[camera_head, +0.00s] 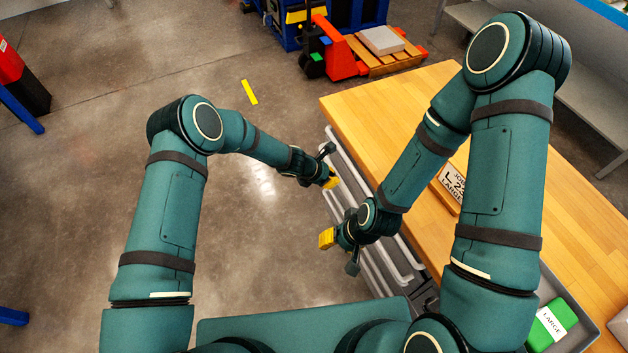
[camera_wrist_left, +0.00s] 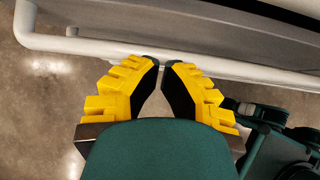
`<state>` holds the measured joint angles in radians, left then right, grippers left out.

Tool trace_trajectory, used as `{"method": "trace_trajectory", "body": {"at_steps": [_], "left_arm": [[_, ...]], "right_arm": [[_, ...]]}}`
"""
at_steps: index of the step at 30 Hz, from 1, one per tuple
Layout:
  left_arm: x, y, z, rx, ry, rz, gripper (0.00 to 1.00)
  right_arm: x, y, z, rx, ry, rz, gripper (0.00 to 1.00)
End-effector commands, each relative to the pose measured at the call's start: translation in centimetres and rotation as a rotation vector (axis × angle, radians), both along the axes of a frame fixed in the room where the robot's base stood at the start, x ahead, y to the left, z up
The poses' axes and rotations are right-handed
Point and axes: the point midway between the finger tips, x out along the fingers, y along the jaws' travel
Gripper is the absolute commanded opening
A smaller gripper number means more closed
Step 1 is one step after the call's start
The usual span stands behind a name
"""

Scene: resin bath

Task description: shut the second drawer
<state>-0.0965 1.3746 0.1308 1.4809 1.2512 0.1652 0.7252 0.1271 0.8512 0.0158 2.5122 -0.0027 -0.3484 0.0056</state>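The grey drawers (camera_head: 372,268) are under the wooden bench, with pale bar handles along their fronts. My arms hide part of them, so I cannot tell which is the second drawer or how far it stands out. A pale handle bar (camera_wrist_left: 85,47) crosses the left wrist view in front of a grey drawer face (camera_wrist_left: 130,22). My left gripper (camera_head: 330,181) is beside the drawer fronts. Its yellow fingertips (camera_wrist_left: 164,63) nearly meet and overlap the bar in view; contact is unclear. My right gripper (camera_head: 336,240) is lower along the drawers, its finger opening unclear.
The wooden bench top (camera_head: 365,105) holds a label sign (camera_head: 452,186) and a grey tray (camera_head: 575,307) with a green box (camera_head: 551,325). A red pallet jack (camera_head: 340,58) stands at the back. The concrete floor (camera_head: 260,210) left of the drawers is clear.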

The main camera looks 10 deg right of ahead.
Motion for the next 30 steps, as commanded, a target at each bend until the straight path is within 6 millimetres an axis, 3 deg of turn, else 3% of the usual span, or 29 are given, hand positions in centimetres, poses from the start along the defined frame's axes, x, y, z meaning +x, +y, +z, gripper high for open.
{"method": "trace_trajectory", "body": {"at_steps": [6, 21, 26, 30], "left_arm": [[0.0, -1.9, -0.1, 0.003, 0.0, 0.001, 0.0], [0.0, -2.3, 0.0, 0.001, 0.0, 0.001, 0.0], [0.2, -1.7, 0.2, 0.001, 0.0, 0.001, 0.0], [0.4, 0.1, 0.6, 0.003, 0.0, 0.002, 0.0]], "right_arm": [[0.1, 0.0, -0.2, 0.0, -0.002, -0.001, 0.47], [0.1, 0.0, -0.3, 0.0, -0.002, -0.001, 0.47], [0.1, 0.0, -0.1, 0.0, -0.002, -0.001, 0.47], [0.0, 0.0, 0.3, 0.0, 0.0, -0.001, 0.47]]}}
